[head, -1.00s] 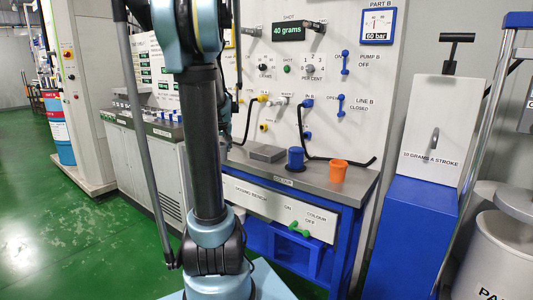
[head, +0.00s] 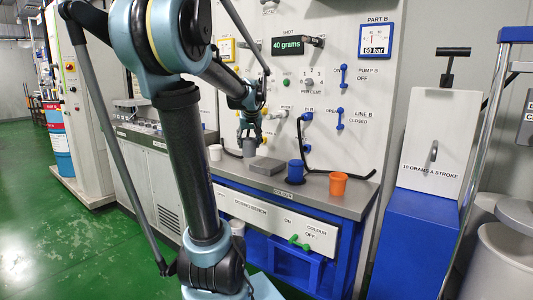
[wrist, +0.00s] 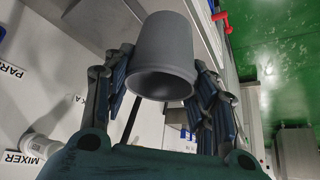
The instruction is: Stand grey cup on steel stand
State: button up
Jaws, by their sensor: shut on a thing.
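The grey cup (head: 249,147) is held in my gripper (head: 249,133) over the back part of the bench. In the wrist view the cup (wrist: 163,45) sits between the two fingers of my gripper (wrist: 165,85), with its open rim facing the camera. The steel stand (head: 267,166) is a low grey block on the bench top. In the head view the cup appears just behind and left of the stand's top. I cannot tell whether the cup touches anything beneath it.
A white cup (head: 215,153) stands left of the grey cup. A blue cup (head: 296,172) and an orange cup (head: 338,184) stand right of the stand on the bench (head: 310,198). A black hose (head: 312,160) hangs behind the blue cup.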

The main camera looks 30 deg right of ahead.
jog(key=w+d, duration=0.5)
jog(key=d, duration=0.7)
jog(key=shift+w+d+f, duration=0.1)
jog(key=shift+d+f, duration=0.05)
jog(key=shift+f, duration=1.5)
jog(key=shift+d+f, duration=0.1)
jog(key=shift+f, duration=1.55)
jog(key=shift+w+d+f, duration=0.1)
jog(key=shift+d+f, duration=0.15)
jog(key=shift+d, duration=0.05)
jog(key=o, duration=1.1)
jog(key=shift+f, duration=0.1)
